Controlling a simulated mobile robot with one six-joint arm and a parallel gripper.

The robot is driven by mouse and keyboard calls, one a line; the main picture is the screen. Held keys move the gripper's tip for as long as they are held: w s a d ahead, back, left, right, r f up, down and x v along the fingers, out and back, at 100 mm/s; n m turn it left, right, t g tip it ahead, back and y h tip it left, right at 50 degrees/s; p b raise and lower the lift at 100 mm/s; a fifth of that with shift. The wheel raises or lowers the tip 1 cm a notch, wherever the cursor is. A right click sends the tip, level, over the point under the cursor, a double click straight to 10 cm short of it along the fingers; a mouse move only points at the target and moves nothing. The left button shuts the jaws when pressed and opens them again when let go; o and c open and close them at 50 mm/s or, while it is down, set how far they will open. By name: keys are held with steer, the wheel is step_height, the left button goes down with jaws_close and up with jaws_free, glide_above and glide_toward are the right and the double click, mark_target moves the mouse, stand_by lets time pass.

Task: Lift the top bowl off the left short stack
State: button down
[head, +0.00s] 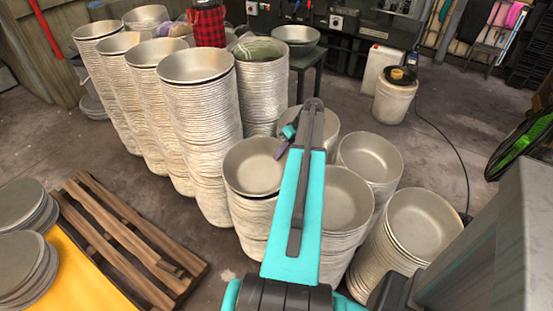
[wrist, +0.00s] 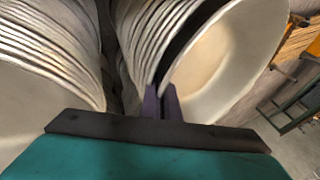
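The left short stack (head: 250,218) of grey metal bowls stands left of my teal arm in the head view. Its top bowl (head: 252,168) has its rim by my gripper (head: 284,146), at the bowl's right far side. In the wrist view, two purple fingers of my gripper (wrist: 161,102) are close together with the rim of the top bowl (wrist: 225,60) between them. They look shut on it. A dark gap shows between this bowl and the bowls below (wrist: 150,45), so it sits apart from them there. The fingertips are partly hidden.
Other short stacks (head: 347,200) (head: 370,158) (head: 420,222) stand close on the right. Tall stacks (head: 197,70) rise behind left. A wooden pallet (head: 130,240) lies at lower left. A white bucket (head: 396,98) stands at back right. Floor is clear between pallet and stacks.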

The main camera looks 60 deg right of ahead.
steer(key=shift+r+b, duration=0.35)
steer(key=shift+r, duration=4.35)
